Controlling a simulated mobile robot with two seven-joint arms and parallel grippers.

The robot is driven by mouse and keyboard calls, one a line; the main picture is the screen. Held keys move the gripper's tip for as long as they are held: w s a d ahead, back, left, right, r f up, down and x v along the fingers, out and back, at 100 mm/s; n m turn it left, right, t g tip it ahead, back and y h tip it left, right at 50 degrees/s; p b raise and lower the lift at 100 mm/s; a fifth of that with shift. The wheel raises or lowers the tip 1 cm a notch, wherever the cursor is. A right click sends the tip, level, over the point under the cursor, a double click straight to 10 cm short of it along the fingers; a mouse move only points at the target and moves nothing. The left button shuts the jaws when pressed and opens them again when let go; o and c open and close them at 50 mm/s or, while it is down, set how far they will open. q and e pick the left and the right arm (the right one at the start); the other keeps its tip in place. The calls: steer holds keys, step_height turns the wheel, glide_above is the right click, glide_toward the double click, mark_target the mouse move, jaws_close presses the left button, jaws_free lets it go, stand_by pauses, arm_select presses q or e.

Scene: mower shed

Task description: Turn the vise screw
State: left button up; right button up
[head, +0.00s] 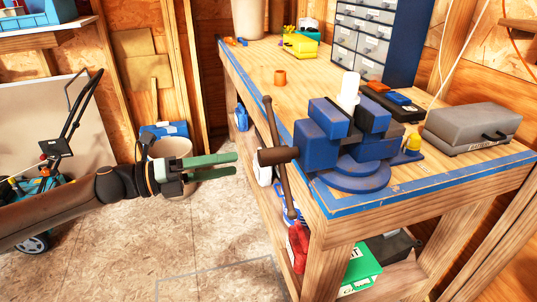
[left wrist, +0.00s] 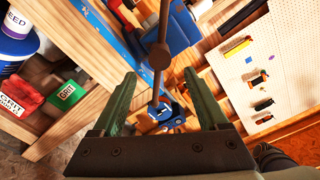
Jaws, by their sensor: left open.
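The blue vise (head: 345,140) is mounted at the near left corner of the workbench. Its dark screw head (head: 275,156) sticks out to the left past the bench edge. A long thin handle bar (head: 271,120) passes through it, nearly upright and slightly tilted. My left gripper (head: 235,165), with green fingers, is open and empty, a short way left of the screw and pointing at it. In the left wrist view the screw head (left wrist: 160,56) and bar (left wrist: 157,85) appear between and beyond the open fingers (left wrist: 159,80). My right gripper is not in view.
The wooden workbench (head: 430,190) has blue tape along its edges. A grey case (head: 472,125) and a drawer cabinet (head: 362,42) stand on it. Red and green containers sit on the lower shelf. A bucket (head: 170,152) and a mower are behind my left arm.

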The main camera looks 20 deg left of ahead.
mark_target(259, 160)
arm_select(q)
steer(key=p+x, duration=0.2)
steer(key=x, duration=0.6)
steer(key=shift+w+d+r, duration=0.1)
steer(key=shift+w+d, duration=0.3)
steer(key=shift+d, duration=0.1)
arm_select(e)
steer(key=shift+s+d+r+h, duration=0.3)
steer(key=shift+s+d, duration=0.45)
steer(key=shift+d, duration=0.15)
arm_select(q)
jaws_close()
